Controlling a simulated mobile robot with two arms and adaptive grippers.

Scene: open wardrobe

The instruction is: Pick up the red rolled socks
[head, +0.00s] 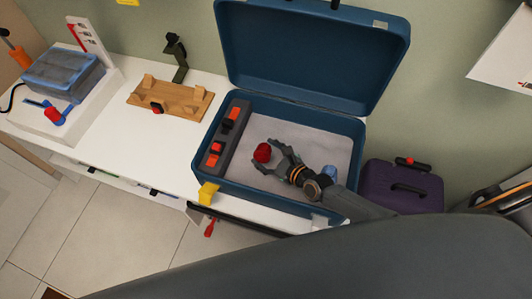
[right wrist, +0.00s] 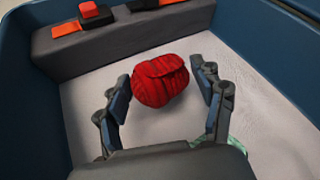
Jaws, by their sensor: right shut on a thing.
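The red rolled socks (head: 262,152) are inside the open blue suitcase (head: 289,19), over its light grey lining. In the right wrist view the socks (right wrist: 160,80) show as a ribbed red bundle between my fingers. My right gripper (head: 278,154) reaches into the suitcase from the lower right and is shut on the socks. In the right wrist view its fingers (right wrist: 163,92) stand on either side of the bundle. Whether the socks touch the lining is hard to tell. My left gripper is not in view.
A dark grey strip with orange and red parts (head: 230,138) runs along the suitcase's left inside. A blue item (head: 329,171) lies beside my right wrist. A wooden stand (head: 170,100) and a grey-blue box (head: 62,72) are left. A purple case (head: 402,190) stands right.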

